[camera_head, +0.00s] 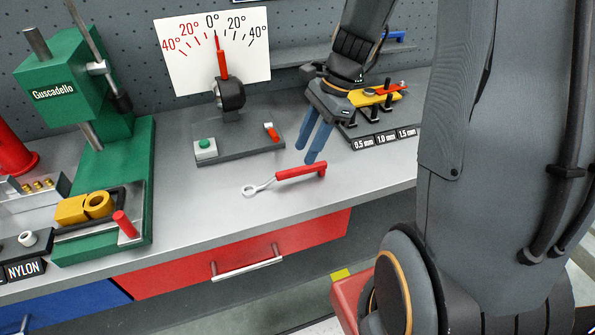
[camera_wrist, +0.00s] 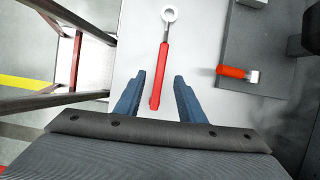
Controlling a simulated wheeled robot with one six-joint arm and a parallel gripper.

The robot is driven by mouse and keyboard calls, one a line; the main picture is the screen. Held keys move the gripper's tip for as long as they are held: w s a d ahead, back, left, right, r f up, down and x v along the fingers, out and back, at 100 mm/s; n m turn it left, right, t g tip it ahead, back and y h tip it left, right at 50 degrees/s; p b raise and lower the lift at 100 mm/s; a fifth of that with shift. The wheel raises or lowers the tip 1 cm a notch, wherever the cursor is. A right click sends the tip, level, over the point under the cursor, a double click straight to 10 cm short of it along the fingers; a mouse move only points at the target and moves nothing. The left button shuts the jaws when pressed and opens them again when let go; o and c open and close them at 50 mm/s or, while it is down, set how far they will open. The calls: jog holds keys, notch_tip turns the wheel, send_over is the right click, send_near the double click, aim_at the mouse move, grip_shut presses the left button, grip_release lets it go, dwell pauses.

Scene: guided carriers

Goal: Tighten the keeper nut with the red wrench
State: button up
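The red wrench (camera_head: 300,172) lies on the grey bench top, with its silver ring end to the left and its red handle to the right. In the wrist view the wrench (camera_wrist: 163,70) points away from me, ring at the top. My gripper (camera_head: 308,155) is above the handle, fingers pointing down. In the wrist view my gripper (camera_wrist: 160,77) is open, with the handle end between the blue fingers and a gap on each side. A black round clamp part (camera_head: 230,94) with a red pointer stands before the angle scale; I cannot tell which part is the keeper nut.
The dark fixture base (camera_head: 240,146) carries a green button (camera_head: 205,144) and a small red-orange piece (camera_head: 271,132). A green press (camera_head: 90,130) stands left. A gauge rack (camera_head: 385,140) stands right. The bench's front edge is close to the wrench.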

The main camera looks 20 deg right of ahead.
aim_at(296, 169)
jog(key=shift+w+f+m, duration=0.1)
jog(key=shift+f+m, duration=0.2)
jog(key=shift+p+x, duration=0.8)
jog(key=shift+x, duration=2.8)
jog(key=shift+a+r, duration=0.1)
jog(key=shift+a, duration=0.05)
grip_shut()
